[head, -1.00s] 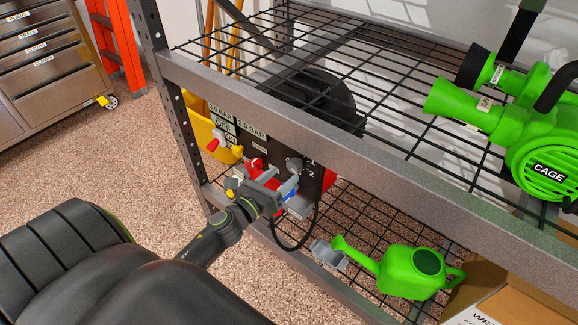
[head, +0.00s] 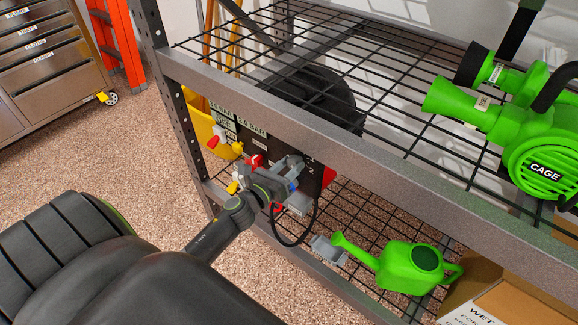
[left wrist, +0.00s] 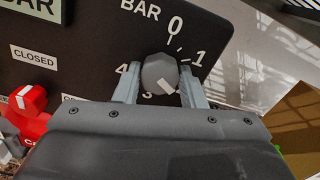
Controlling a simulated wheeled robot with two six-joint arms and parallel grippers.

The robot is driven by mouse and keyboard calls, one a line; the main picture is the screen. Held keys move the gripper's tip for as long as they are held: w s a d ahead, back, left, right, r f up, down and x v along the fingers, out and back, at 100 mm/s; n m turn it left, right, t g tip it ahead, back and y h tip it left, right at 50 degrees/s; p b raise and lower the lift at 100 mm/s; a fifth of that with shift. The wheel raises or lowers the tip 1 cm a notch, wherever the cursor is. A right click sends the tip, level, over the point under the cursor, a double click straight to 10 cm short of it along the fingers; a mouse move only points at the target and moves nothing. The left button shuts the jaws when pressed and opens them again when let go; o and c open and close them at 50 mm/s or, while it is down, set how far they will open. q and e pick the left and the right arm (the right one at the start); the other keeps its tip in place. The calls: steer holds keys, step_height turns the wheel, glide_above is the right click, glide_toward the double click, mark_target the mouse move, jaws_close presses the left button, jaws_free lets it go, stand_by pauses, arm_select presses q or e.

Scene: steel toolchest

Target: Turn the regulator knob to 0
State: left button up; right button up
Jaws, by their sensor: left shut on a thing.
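The regulator knob (left wrist: 160,75) is a dark grey knob on the black panel (left wrist: 95,57). Its dial shows 0 at the top, 1 at the right, 4 at the left and 3 below; the 2 is hidden in the left wrist view. My left gripper (left wrist: 158,88) is shut on the knob, one finger on each side. In the head view my left gripper (head: 288,172) covers most of the knob. My right gripper is not in view.
A red valve handle (left wrist: 30,100) sits left of the knob near a CLOSED label. The steel shelf edge (head: 330,145) runs above the panel. A black hose (head: 313,225) hangs below. A green watering can (head: 410,268) stands on the lower rack.

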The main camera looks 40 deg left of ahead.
arm_select(q)
steer(key=shift+c, duration=0.5)
steer(key=shift+n, duration=0.4)
steer(key=n, duration=0.3)
steer(key=shift+n, duration=0.4)
steer(key=n+p, duration=0.1)
steer(key=n, duration=0.3)
steer(key=n+p, duration=0.1)
steer(key=n, duration=0.5)
steer(key=shift+a, duration=0.1)
steer(key=n+p, duration=0.3)
steer(key=n, duration=0.2)
steer(key=n+p, duration=0.1)
steer(key=n, duration=0.2)
steer(key=shift+f, duration=0.1)
steer(key=shift+f+n+p, duration=0.1)
steer(key=shift+n+p, duration=0.45)
steer(key=shift+n, duration=0.15)
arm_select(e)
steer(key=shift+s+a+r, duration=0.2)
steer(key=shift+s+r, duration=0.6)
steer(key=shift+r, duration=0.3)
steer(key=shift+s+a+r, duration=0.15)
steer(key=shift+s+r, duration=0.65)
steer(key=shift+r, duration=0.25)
